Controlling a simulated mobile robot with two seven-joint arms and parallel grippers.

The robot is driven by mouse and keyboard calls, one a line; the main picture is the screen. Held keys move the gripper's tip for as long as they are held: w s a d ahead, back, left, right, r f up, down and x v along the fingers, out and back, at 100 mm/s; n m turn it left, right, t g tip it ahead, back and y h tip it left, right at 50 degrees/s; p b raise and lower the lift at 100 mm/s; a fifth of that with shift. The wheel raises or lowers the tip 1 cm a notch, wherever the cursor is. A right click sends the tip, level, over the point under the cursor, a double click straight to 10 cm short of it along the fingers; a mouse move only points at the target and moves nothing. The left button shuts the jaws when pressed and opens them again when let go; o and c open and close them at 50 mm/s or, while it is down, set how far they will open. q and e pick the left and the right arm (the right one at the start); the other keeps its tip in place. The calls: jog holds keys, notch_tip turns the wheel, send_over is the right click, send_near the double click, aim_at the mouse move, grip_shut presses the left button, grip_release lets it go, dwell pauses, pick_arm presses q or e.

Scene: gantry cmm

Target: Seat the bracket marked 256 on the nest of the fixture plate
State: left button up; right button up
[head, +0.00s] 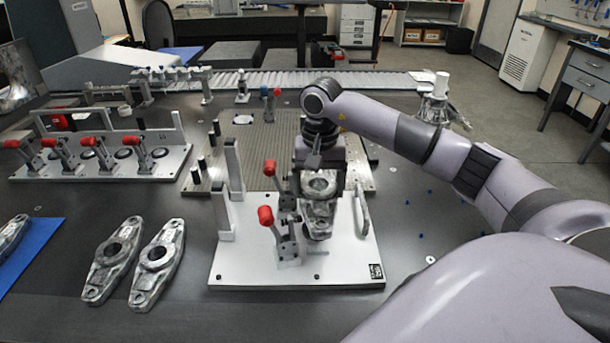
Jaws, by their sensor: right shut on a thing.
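My right gripper (319,180) is shut on a metal bracket (319,212), gripping it near its ring-shaped boss. The bracket points down toward the front over the white fixture plate (340,268). Gripper and bracket cover the nest, so I cannot tell whether the bracket touches it or hangs just above. Two red-handled clamps (267,215) stand just left of the bracket, their handles raised. No number is readable on the bracket. My left gripper is not in view.
Two similar brackets (112,256) (160,258) lie on the dark table at left, and another (11,236) on a blue mat (38,250). A tall post (234,165) rises at the plate's back left. A row of red-handled clamps (97,158) stands at back left.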

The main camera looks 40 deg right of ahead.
aim_at(317, 199)
jog(key=shift+w, duration=0.15)
jog(key=shift+f+b, duration=0.7)
jog(key=shift+f, duration=0.1)
jog(key=shift+f+b, duration=0.85)
jog(key=shift+f, duration=0.25)
jog(key=shift+f+b, duration=0.65)
jog(key=shift+f, duration=0.15)
jog(key=shift+f+b, duration=0.4)
jog(key=shift+f, duration=0.2)
